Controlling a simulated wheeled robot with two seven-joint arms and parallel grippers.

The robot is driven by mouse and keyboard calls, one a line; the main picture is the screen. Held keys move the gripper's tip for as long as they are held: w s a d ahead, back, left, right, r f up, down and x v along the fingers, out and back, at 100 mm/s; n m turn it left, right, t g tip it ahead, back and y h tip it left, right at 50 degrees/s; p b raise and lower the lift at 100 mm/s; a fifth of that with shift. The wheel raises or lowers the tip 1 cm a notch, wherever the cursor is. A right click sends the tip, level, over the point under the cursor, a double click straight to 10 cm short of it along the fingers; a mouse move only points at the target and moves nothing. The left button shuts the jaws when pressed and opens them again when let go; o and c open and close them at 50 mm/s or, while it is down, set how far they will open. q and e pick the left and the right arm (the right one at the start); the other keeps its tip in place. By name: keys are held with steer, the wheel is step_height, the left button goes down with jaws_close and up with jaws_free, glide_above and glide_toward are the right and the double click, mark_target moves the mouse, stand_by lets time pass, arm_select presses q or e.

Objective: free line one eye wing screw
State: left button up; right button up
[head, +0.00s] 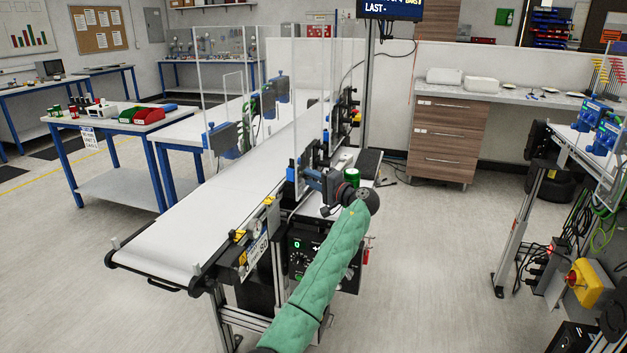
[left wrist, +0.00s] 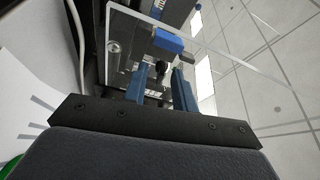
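My left gripper (head: 311,176) is at the near conveyor's right side, beside the clear guard panel and the sensor mounts. In the left wrist view its two blue fingers (left wrist: 161,88) stand apart. A small black knob (left wrist: 162,69), which looks like the wing screw, shows between and just beyond the fingertips. I cannot tell whether they touch it. A blue sensor block (left wrist: 168,42), likely the eye, sits just past the knob. In the head view my gripper and arm hide the screw. My right gripper is in neither view.
The white conveyor belt (head: 205,207) runs beside my arm and is empty at its near end. A clear panel (left wrist: 215,50) stands close to the fingers. A control box (head: 310,250) hangs below the belt. A green-topped can (head: 351,177) stands behind my wrist.

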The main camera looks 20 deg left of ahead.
arm_select(q)
steer(key=shift+d, duration=0.1)
